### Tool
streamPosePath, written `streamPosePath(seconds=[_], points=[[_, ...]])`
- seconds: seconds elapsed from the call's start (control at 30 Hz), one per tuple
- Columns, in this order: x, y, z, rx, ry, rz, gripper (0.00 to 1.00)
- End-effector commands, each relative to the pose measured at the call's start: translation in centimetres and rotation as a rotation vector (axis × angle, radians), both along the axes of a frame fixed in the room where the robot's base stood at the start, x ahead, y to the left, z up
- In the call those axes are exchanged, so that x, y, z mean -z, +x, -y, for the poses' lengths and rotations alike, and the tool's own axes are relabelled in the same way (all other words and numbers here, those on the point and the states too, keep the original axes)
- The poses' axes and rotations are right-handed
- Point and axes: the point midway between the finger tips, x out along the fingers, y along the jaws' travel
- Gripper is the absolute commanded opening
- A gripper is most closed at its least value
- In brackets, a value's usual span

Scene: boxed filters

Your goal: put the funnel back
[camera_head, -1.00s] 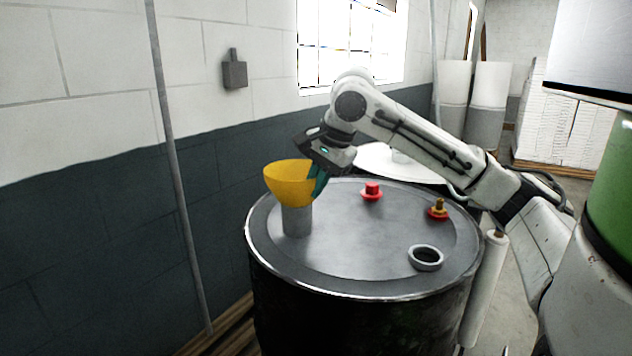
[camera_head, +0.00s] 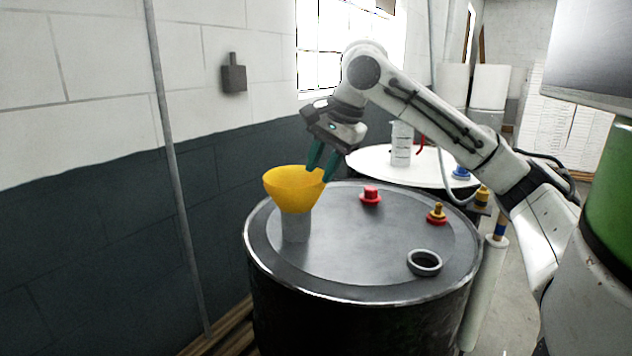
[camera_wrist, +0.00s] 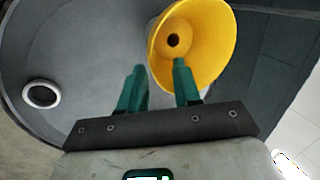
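The yellow funnel (camera_head: 292,187) sits upright, mouth up, on a grey cylindrical stand (camera_head: 296,225) at the left of the dark drum's lid (camera_head: 350,240). In the wrist view, the funnel (camera_wrist: 213,50) is at the top right with its hole showing. My gripper (camera_head: 321,176) is at the funnel's right rim, with its two teal fingers apart and nothing gripped. In the wrist view, the right fingertip of my gripper (camera_wrist: 160,65) overlaps the funnel's mouth, and the left one is outside it. I cannot tell whether a finger touches the rim.
A red cap (camera_head: 371,196), a red and yellow fitting (camera_head: 437,213) and a grey ring (camera_head: 425,262) are on the same lid. Behind is a white-topped drum (camera_head: 375,165) with a white measuring jug (camera_head: 401,145). A thin pole (camera_head: 170,150) stands at left. The lid's middle is clear.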

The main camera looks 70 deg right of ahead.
Motion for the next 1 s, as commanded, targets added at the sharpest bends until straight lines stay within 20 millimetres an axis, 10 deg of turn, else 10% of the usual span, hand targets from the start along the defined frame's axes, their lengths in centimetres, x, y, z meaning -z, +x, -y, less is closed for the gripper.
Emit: streamPosePath(seconds=[0.4,1.0], points=[[-6.3,-2.4,-0.6,0.000,-0.001,0.000,0.33],[-6.8,-2.7,-0.7,0.000,0.000,0.000,0.33]])
